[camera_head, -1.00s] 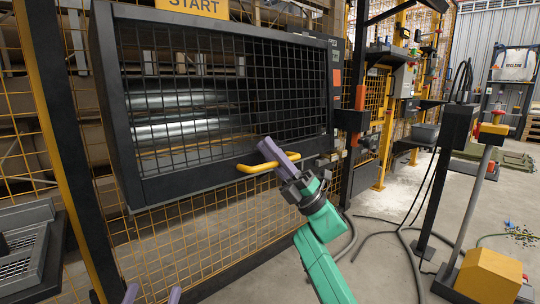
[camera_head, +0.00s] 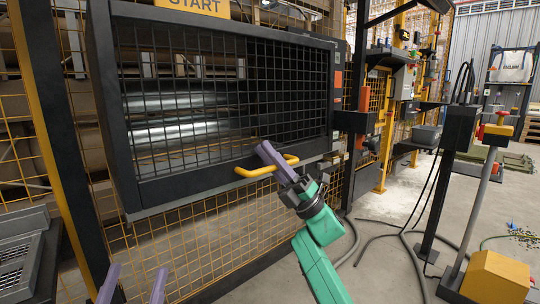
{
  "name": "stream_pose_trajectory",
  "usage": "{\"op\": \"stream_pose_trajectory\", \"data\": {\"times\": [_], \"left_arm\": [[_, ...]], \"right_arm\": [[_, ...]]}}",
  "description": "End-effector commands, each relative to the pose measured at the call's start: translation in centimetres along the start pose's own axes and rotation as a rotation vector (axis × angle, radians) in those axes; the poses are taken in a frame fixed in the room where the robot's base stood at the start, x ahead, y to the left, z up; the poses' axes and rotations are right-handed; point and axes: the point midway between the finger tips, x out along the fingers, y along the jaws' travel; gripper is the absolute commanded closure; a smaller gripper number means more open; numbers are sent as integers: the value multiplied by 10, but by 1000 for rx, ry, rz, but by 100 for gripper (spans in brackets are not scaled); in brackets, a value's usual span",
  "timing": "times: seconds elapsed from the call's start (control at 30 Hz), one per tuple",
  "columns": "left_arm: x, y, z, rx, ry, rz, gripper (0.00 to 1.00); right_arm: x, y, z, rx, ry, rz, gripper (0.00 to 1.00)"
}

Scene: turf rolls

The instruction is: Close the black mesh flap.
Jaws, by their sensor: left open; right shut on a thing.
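The black mesh flap (camera_head: 190,190) is a dark rectangular frame with wire mesh, set in the yellow mesh fence. It hangs low over the opening and its lower edge appears to stand out a little from the fence; I cannot tell whether it is fully shut. A yellow bar handle (camera_head: 245,173) sits on its lower rail. My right gripper (camera_head: 268,152) has purple fingers and is shut on the handle, partly hiding it. My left gripper (camera_head: 136,272) is open and empty at the bottom left, below the flap, with only its fingers in view.
A yellow START sign (camera_head: 195,5) is above the flap. Silvery rollers show behind the mesh. A grey grated unit (camera_head: 22,250) is at the lower left.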

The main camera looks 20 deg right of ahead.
Motion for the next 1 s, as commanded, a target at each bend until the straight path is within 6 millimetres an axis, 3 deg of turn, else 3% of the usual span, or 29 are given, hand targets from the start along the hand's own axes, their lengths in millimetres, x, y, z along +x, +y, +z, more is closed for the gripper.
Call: {"op": "stream_pose_trajectory", "data": {"times": [0.17,0.2,0.27,0.73,0.87,1.0], "left_arm": [[1,0,-1,-1,1,-1,1],[1,0,-1,-1,1,-2,1],[1,0,-1,-1,1,-2,1],[1,0,0,-3,-5,-4,1],[-2,-1,8,-13,-36,-10,1],[-18,-1,36,-31,-125,-22,1]], "right_arm": [[2,-2,5,-6,-11,-18,100],[2,-2,5,-6,-11,-18,72],[2,-2,5,-6,-11,-19,53],[-3,-4,4,-4,-12,-24,53],[-19,-6,4,-1,-13,-26,53],[-43,-4,3,-1,-11,-19,53]]}}
